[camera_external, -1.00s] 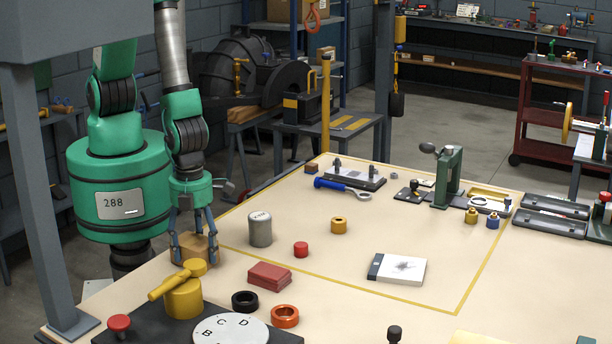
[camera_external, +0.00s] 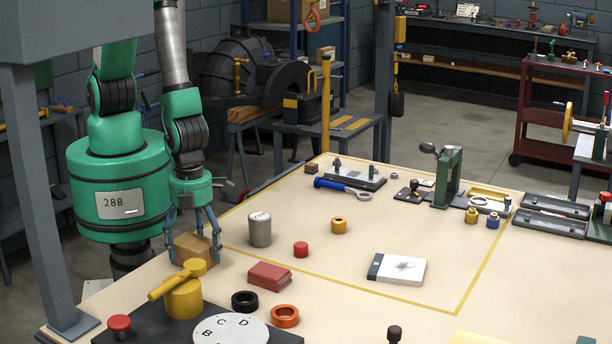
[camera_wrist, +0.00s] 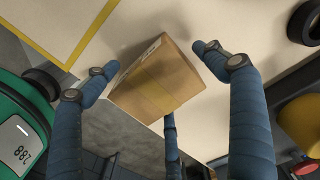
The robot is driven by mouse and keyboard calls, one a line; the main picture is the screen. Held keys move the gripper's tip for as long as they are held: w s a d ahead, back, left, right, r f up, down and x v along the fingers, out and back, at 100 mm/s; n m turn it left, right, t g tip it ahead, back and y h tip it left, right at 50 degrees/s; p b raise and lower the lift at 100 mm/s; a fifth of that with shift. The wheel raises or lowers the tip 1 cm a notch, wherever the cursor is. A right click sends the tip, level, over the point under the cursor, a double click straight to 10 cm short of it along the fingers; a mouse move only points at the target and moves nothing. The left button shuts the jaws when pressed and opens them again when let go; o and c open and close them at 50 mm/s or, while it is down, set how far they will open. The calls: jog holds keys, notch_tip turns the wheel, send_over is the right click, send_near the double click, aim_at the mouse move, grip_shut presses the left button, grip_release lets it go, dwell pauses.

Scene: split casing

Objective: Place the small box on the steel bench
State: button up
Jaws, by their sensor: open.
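The small brown cardboard box (camera_external: 190,246) is at the left edge of the cream-topped bench (camera_external: 330,275), just behind a yellow lever valve that hides part of its lower side. In the wrist view the box (camera_wrist: 152,82) appears tilted, with a pale label and a tape strip, and overlaps the bench edge in the picture. I cannot tell whether it rests fully on the top. My gripper (camera_external: 195,265) is above and around it, with its blue fingers spread. In the wrist view my gripper (camera_wrist: 150,62) is open, with gaps between the fingertips and the box sides.
The yellow lever valve (camera_external: 184,297) stands close in front of the box. A red block (camera_external: 269,275), a grey canister (camera_external: 260,230) and black and orange rings (camera_external: 285,316) lie to the right. Free room lies inside the yellow outline in the bench's middle.

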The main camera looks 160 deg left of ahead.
notch_tip(320, 180, up, 12)
jog(key=p, duration=0.2)
dwell(0.4)
jog(key=shift+f, duration=0.1)
dwell(0.7)
notch_tip(320, 180, up, 15)
jog(key=y+p, duration=0.1)
jog(key=p, duration=0.4)
send_over(196, 243)
jog(key=s+d, duration=0.2)
jog(key=d, duration=0.1)
jog(key=s+d+r+n+t+y+p, duration=0.1)
jog(key=s+d+r+p, duration=0.15)
jog(key=r, duration=0.45)
jog(key=s+d+r+n+p, duration=0.1)
jog(key=s+r+n, duration=0.15)
jog(key=r, duration=0.45)
jog(key=s+d+r+n+t+h+b, duration=0.1)
jog(key=s+d+r+n+t, duration=0.1)
jog(key=s+d+r, duration=0.3)
jog(key=s+d+r+n+t+h+b, duration=0.1)
jog(key=s+d+r+n+t, duration=0.1)
jog(key=s+d+r, duration=0.3)
jog(key=d+n, duration=0.1)
jog(key=d, duration=0.3)
jog(key=shift+s+t, duration=0.25)
jog(key=shift+t, duration=0.05)
